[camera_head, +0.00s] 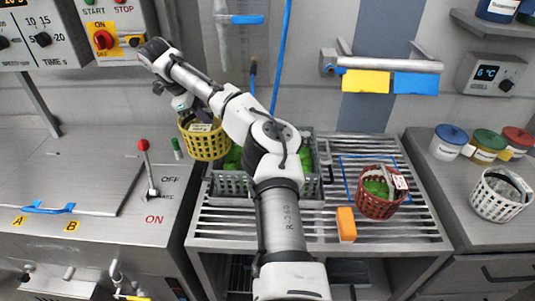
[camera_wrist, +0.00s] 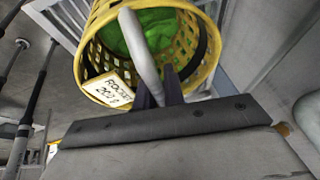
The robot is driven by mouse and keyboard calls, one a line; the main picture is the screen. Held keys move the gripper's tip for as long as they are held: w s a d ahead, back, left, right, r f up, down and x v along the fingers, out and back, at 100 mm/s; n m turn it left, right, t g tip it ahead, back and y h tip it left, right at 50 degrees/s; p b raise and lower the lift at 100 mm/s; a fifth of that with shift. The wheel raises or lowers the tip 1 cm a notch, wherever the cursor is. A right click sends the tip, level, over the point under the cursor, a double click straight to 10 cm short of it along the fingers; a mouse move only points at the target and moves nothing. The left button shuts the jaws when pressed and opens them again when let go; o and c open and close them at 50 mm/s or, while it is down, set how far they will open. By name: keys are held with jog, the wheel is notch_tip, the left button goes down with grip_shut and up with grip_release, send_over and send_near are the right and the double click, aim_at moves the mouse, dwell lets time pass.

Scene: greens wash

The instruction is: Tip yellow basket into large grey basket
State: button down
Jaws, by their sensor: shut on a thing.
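The yellow basket (camera_head: 207,143) hangs from my gripper (camera_head: 187,104), to the left of the large grey basket and above the bench. In the wrist view the yellow basket (camera_wrist: 92,42) shows green leaves (camera_wrist: 150,32) inside and a label (camera_wrist: 107,88) reading "ROCKET". My gripper (camera_wrist: 163,88) is shut on its grey handle (camera_wrist: 139,48). The large grey basket (camera_head: 232,187) stands on the slatted rack, with green leaves in it. My arm hides much of its middle.
A red basket (camera_head: 377,206) with greens and an orange block (camera_head: 346,225) stand on the slatted rack (camera_head: 325,232) at right. A white basket (camera_head: 500,196) and lidded jars (camera_head: 487,146) are farther right. A red-knobbed lever (camera_head: 147,170) rises left of the rack.

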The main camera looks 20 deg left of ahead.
jog(key=w+d+f+g+y, duration=0.2)
jog(key=d+y, duration=0.7)
jog(key=shift+w+d+m+g, duration=0.25)
jog(key=shift+w+m+g, duration=0.05)
jog(key=shift+w+m, duration=0.1)
dwell(0.9)
jog(key=shift+w+d+r+y, duration=0.15)
jog(key=shift+d+y, duration=0.2)
jog(key=shift+y, duration=0.35)
jog(key=shift+d+r+g+y, duration=0.15)
jog(key=shift+d+g+y, duration=0.15)
jog(key=shift+g+y, duration=0.15)
jog(key=shift+y, duration=0.25)
